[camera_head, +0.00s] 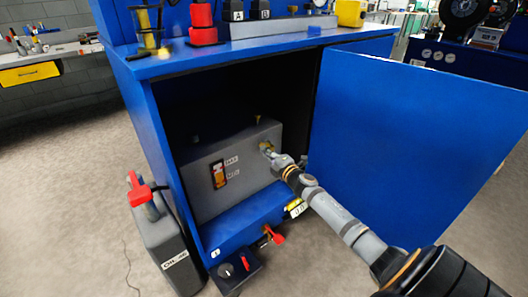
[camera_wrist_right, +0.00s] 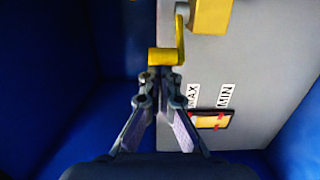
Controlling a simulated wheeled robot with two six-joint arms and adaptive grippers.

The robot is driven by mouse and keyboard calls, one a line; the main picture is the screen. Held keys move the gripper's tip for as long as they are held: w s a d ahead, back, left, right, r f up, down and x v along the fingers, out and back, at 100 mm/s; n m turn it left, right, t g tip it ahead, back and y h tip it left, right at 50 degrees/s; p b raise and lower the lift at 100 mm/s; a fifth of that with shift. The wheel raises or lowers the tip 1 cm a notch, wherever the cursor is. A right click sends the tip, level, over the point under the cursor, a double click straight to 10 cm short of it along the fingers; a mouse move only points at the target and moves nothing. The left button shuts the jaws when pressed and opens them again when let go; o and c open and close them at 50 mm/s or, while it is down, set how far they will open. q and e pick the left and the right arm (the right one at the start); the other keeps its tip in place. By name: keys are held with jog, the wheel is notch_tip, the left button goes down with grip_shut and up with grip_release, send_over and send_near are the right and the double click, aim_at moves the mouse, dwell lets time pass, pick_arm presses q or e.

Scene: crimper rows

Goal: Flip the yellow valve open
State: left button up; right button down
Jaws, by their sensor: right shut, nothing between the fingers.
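The yellow valve (camera_wrist_right: 208,16) sits on the face of a grey tank (camera_wrist_right: 250,60) in the right wrist view, partly cut off by the top edge. Its thin lever (camera_wrist_right: 180,38) ends in a wide yellow tab (camera_wrist_right: 166,57). My right gripper (camera_wrist_right: 160,76) is shut and empty, its tips right at the tab's lower edge; I cannot tell whether they touch. In the head view my right gripper (camera_head: 270,153) reaches into the blue cabinet to the tank's upper right, and it hides most of the valve there. My left gripper is not in view.
The blue cabinet's door (camera_head: 410,150) stands open right of my arm. An oil can (camera_head: 168,250) stands on the floor at the left. A red-handled valve (camera_head: 275,236) and a black switch box (camera_head: 234,271) are low at the cabinet's front. Tools crowd the cabinet top.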

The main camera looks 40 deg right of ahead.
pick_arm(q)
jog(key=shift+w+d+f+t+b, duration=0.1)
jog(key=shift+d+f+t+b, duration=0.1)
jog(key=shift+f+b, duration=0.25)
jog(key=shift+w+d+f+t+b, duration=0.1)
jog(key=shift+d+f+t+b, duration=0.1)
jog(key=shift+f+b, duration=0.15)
pick_arm(e)
jog(key=d+n+y, duration=0.1)
jog(key=y, duration=0.1)
jog(key=s+d+n+y, duration=0.1)
jog(key=d+y, duration=0.1)
jog(key=s+d+n+y, duration=0.1)
jog(key=d+n+y, duration=0.1)
jog(key=shift+d+g, duration=0.2)
jog(key=shift+g, duration=0.2)
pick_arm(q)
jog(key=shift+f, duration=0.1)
pick_arm(e)
jog(key=shift+w, duration=0.1)
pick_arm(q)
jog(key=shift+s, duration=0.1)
pick_arm(e)
jog(key=shift+d+r, duration=0.2)
jog(key=shift+d, duration=0.1)
jog(key=v, duration=1.1)
jog(key=shift+s+a+f, duration=0.15)
jog(key=shift+s+a, duration=0.05)
jog(key=shift+s, duration=0.25)
